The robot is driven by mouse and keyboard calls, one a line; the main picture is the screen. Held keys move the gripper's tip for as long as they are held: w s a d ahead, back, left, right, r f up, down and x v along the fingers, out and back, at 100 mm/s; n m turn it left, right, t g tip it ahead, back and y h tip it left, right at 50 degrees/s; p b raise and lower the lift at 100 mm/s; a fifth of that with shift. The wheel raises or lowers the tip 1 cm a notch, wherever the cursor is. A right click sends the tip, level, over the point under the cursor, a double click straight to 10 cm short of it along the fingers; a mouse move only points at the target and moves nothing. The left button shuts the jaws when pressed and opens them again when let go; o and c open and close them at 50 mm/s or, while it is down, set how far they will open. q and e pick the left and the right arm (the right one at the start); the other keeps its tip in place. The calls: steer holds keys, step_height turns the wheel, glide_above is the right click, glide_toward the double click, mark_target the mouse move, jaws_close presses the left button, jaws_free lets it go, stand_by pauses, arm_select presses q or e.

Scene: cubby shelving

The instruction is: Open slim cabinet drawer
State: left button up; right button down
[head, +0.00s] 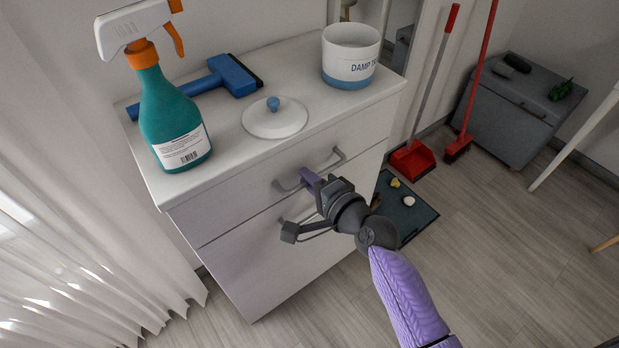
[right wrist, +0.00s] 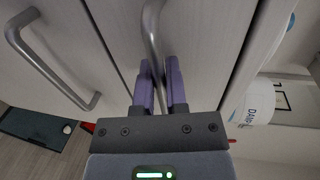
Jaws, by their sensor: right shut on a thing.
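The slim white cabinet (head: 240,262) stands against the wall with two drawers, one above the other. The upper drawer (head: 235,205) looks flush with the cabinet front. Its grey bar handle (head: 338,155) runs across the front. My right gripper (head: 308,178) is at this handle, and in the right wrist view its purple fingers (right wrist: 160,82) are shut on the handle (right wrist: 152,30), one on each side. The lower drawer's handle (right wrist: 45,62) is free in the right wrist view; in the head view my gripper partly hides it. My left gripper is not in view.
A red dustpan (head: 412,160), a dark tray (head: 418,215) and a grey box (head: 505,120) are to the right. A curtain (head: 70,240) hangs left.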

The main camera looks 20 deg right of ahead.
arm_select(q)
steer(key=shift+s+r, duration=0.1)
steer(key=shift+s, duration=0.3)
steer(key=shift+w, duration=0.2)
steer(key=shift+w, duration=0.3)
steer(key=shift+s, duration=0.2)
arm_select(e)
steer(key=shift+s+f, duration=0.1)
